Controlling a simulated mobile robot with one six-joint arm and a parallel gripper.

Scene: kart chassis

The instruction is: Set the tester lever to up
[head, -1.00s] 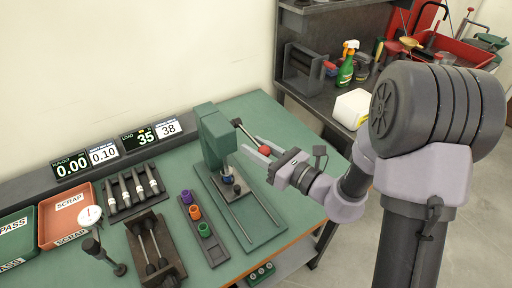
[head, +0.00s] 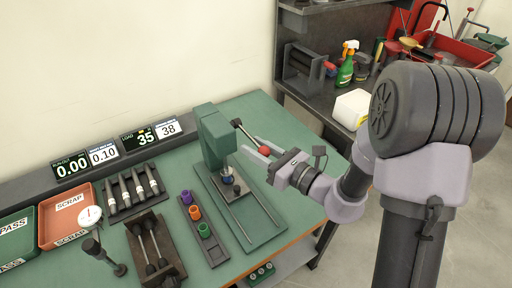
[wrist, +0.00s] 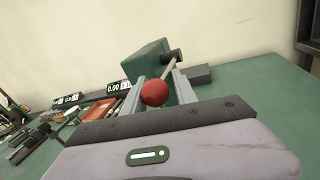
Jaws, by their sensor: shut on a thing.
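The tester (head: 215,135) is a green press standing on a green base plate on the bench. Its lever (head: 248,134) is a thin rod running from a dark pivot at the press head, down and right in the head view, to a red ball knob (head: 264,150). My gripper (head: 262,149) is shut on the red knob, with one finger on each side. In the wrist view the knob (wrist: 155,93) sits between the fingers, and the rod (wrist: 169,69) leads away to the pivot. A blue-topped part (head: 227,175) stands under the press head.
Left of the tester are a strip with purple, orange and green rings (head: 194,212), a rack of several dark-and-white pins (head: 133,187) and a dial gauge (head: 91,216). Displays (head: 138,138) line the back edge, one reading 35. The bench right of the tester is clear.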

